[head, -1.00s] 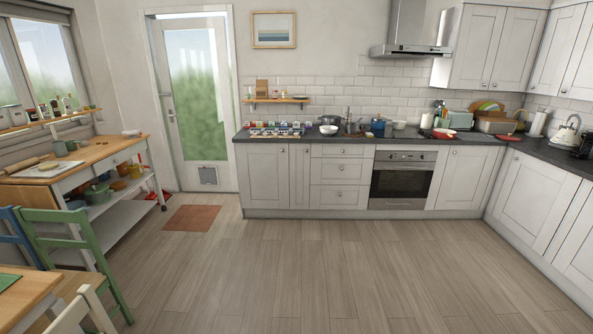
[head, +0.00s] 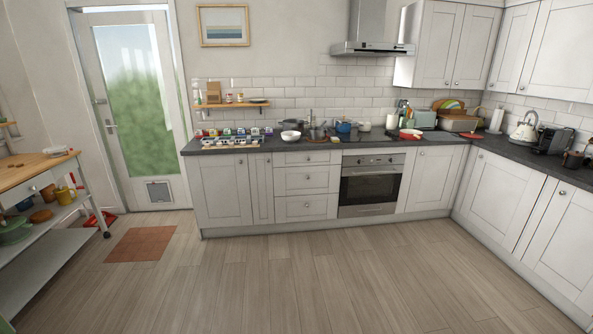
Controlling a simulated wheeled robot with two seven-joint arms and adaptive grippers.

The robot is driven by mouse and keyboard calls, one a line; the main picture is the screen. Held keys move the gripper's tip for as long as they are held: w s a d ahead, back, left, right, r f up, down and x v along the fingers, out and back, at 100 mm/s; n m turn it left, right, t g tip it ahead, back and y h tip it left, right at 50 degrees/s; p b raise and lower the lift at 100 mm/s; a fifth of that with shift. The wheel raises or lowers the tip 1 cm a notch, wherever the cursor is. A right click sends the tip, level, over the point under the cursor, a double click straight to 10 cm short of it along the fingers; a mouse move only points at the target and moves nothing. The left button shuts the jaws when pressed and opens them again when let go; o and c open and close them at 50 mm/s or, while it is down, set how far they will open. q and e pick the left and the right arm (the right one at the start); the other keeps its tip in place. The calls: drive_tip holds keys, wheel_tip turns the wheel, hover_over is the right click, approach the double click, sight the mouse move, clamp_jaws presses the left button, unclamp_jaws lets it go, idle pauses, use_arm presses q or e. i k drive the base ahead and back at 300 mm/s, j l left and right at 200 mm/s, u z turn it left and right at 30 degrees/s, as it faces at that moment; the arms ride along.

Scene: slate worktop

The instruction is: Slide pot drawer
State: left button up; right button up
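A stack of white drawers (head: 307,181) sits in the base cabinets, left of the oven. Its three fronts look closed, each with a small round knob. Which one is the pot drawer I cannot tell. The slate worktop (head: 262,147) runs above them. Neither of my grippers shows in the head view.
The wooden floor (head: 300,270) ahead is clear up to the cabinets. A wooden-topped trolley (head: 40,168) stands at the left, with a brown mat (head: 140,244) by the glass door (head: 135,100). The oven (head: 370,183) is closed. Cabinets (head: 510,195) run along the right.

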sight(301, 208)
drive_tip(key=i, duration=1.55)
drive_tip(key=i+l+u, duration=0.1)
drive_tip(key=i, duration=0.7)
drive_tip(key=i+l+u, duration=0.25)
drive_tip(key=i, duration=0.3)
drive_tip(key=i+l+u, duration=0.3)
drive_tip(key=i, duration=0.2)
drive_tip(key=j, duration=0.1)
